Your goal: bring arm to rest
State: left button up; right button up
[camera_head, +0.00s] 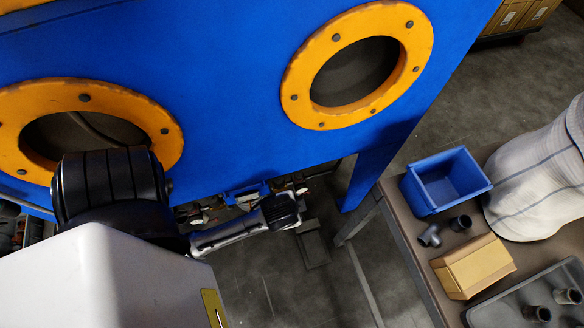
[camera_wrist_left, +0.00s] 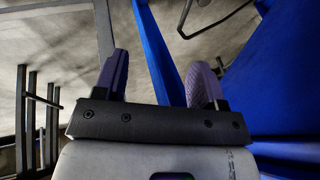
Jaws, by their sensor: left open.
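My left gripper (camera_wrist_left: 160,65) shows in the left wrist view with its two fingers spread apart and nothing between them. A blue upright post or panel edge stands behind the gap; I cannot tell how far off it is. In the head view my left arm, with a white housing and a black joint, comes in from the lower left and reaches below the front of the blue cabinet (camera_head: 235,100). I cannot make out the fingers there. My right gripper is in neither view.
The cabinet has two orange-ringed round ports, left (camera_head: 165,125) and right (camera_head: 300,85). At right a table (camera_head: 408,222) bears a blue bin (camera_head: 423,196), a cardboard box (camera_head: 470,268), a pale sack (camera_head: 535,170), grey pipe fittings (camera_head: 430,237) and a dark tray (camera_head: 500,308). Floor shows between cabinet and table.

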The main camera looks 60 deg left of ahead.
pick_arm(q)
jog(key=s+d+r+h+p, duration=0.2)
jog(key=s+r+p, duration=0.1)
jog(key=r+p, duration=0.85)
jog(key=s+d+r+h+p, duration=0.1)
jog(key=s+d+r+p, duration=0.2)
jog(key=r+p, duration=0.85)
notch_tip(320, 180, up, 37)
jog(key=p, duration=3.1)
jog(key=shift+w+f+p, duration=0.2)
jog(key=shift+p, duration=0.2)
jog(key=shift+a, duration=0.1)
